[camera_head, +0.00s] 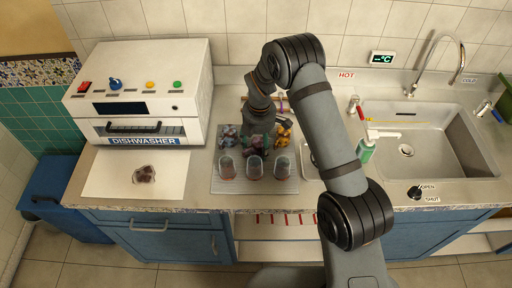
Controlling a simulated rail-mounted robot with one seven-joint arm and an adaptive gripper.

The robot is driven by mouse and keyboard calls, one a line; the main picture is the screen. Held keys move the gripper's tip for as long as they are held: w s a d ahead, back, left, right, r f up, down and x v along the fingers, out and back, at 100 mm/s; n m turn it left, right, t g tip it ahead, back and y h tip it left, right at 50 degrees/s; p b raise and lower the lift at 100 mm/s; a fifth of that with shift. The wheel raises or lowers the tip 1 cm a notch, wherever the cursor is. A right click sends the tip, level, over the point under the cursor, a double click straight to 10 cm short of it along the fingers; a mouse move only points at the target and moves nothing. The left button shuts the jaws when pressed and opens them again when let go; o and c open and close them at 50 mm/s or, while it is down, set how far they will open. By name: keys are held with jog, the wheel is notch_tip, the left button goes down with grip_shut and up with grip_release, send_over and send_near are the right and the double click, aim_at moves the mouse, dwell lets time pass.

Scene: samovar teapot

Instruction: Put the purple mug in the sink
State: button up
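My gripper (258,132) reaches down over the back part of a light ribbed tray (255,186) on the counter. Small mugs or figures stand around it there. One is yellow-orange (284,134), one is grey-blue (228,133), and a dark purplish one (257,151) is partly hidden right below the gripper. I cannot tell which of them is the purple mug. The fingers are too small and dark to show whether they are open or holding anything.
A white dishwasher (142,93) is at left, with a stained mat (112,176) in front. A green bottle (365,150), a red-handled tap and a tall faucet (436,60) edge the sink. My arm crosses the counter between tray and sink.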

jog(key=c, duration=1.2)
